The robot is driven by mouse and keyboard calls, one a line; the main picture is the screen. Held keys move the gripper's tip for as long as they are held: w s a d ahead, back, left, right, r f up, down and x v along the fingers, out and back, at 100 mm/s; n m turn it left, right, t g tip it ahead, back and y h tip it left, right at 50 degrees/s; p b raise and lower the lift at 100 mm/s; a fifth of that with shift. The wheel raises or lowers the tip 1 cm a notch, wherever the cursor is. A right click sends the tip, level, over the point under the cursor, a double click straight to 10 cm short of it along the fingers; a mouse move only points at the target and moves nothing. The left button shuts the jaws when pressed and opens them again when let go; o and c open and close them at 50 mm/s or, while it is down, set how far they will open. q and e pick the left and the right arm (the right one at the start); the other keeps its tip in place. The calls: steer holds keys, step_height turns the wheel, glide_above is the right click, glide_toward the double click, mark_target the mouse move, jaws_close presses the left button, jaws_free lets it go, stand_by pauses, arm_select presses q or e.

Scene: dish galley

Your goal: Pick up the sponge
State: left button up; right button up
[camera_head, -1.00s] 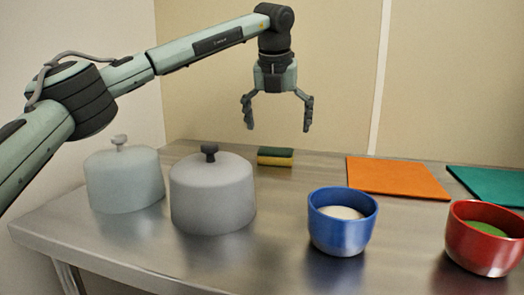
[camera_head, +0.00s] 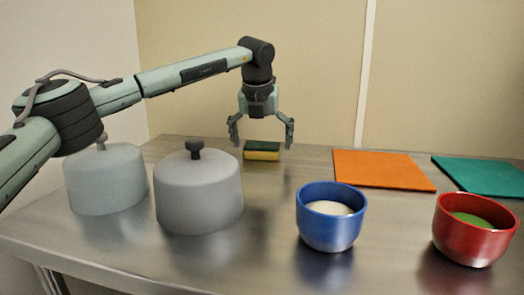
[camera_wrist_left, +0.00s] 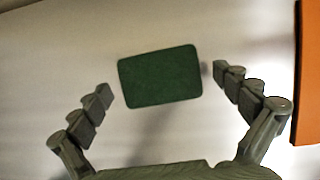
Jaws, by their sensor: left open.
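The sponge (camera_head: 262,150) lies flat on the metal counter behind the grey lidded pot. It has a dark green top and a yellow body. In the left wrist view its green top (camera_wrist_left: 160,75) shows between the fingers, apart from both. My left gripper (camera_head: 261,146) is open, pointing down over the sponge, with one finger to each side. It also shows open and empty in the left wrist view (camera_wrist_left: 160,85). My right gripper is in neither view.
Two lidded pots, one pale (camera_head: 105,180) and one grey (camera_head: 198,192), stand at the front left. A blue bowl (camera_head: 330,229) and a red bowl (camera_head: 474,240) stand at the front right. An orange mat (camera_head: 383,170) and a teal mat (camera_head: 485,175) lie behind them.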

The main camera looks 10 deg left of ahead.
mark_target(262, 143)
arm_select(q)
steer(key=shift+c, duration=0.5)
steer(key=c, duration=0.7)
steer(key=shift+o, duration=0.2)
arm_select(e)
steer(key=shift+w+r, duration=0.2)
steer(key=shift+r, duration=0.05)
arm_select(q)
steer(key=shift+r, duration=0.85)
steer(key=v, duration=0.3)
steer(key=shift+w, duration=0.2)
steer(key=s+r+b, duration=0.2)
steer(key=s+r, duration=0.4)
steer(key=s, duration=0.5)
steer(key=shift+d+r, duration=0.3)
steer(key=shift+d, duration=0.15)
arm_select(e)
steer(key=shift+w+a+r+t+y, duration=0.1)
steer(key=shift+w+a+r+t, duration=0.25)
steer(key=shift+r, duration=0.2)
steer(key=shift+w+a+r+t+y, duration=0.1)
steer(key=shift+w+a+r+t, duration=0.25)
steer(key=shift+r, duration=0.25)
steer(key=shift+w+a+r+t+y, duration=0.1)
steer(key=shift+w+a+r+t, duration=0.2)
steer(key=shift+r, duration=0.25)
